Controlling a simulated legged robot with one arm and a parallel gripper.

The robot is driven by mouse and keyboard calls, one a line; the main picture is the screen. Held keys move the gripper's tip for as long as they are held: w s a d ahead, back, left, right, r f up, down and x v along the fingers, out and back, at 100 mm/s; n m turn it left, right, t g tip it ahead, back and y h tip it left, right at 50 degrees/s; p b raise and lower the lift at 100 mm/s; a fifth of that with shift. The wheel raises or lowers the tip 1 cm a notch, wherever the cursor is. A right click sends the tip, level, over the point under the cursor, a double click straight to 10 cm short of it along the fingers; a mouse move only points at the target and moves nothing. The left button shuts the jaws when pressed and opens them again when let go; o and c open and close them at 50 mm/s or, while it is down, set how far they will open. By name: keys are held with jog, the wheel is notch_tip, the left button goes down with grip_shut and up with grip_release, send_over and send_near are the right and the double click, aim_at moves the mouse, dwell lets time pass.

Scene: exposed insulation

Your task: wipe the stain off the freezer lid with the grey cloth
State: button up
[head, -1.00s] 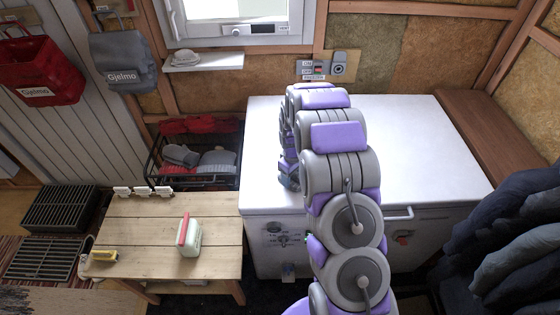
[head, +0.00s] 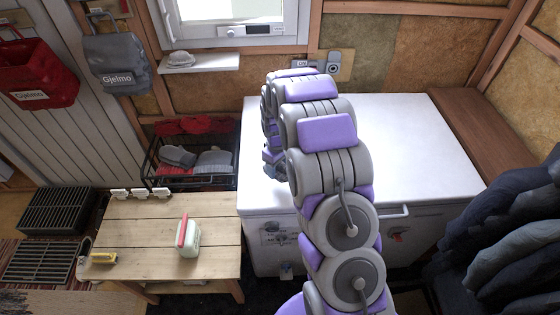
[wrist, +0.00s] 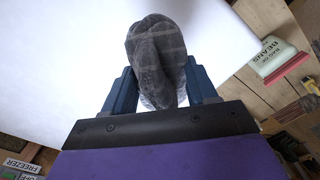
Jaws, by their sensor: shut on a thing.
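The grey cloth (wrist: 155,50) is bunched between the two blue fingers of my gripper (wrist: 160,88), which is shut on it. In the head view my gripper (head: 274,160) is over the left part of the white freezer lid (head: 410,135), partly hidden by my arm. The lid also fills much of the wrist view (wrist: 60,55) behind the cloth. I cannot tell whether the cloth touches the lid. No stain shows on the visible lid; my arm and the cloth cover part of it.
Dark coats (head: 500,240) hang at the right. The lid's right side is clear.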

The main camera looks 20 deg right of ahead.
jog(key=shift+a+r, duration=0.3)
jog(key=shift+r, duration=0.65)
jog(key=shift+d, duration=0.65)
jog(key=shift+a, duration=0.1)
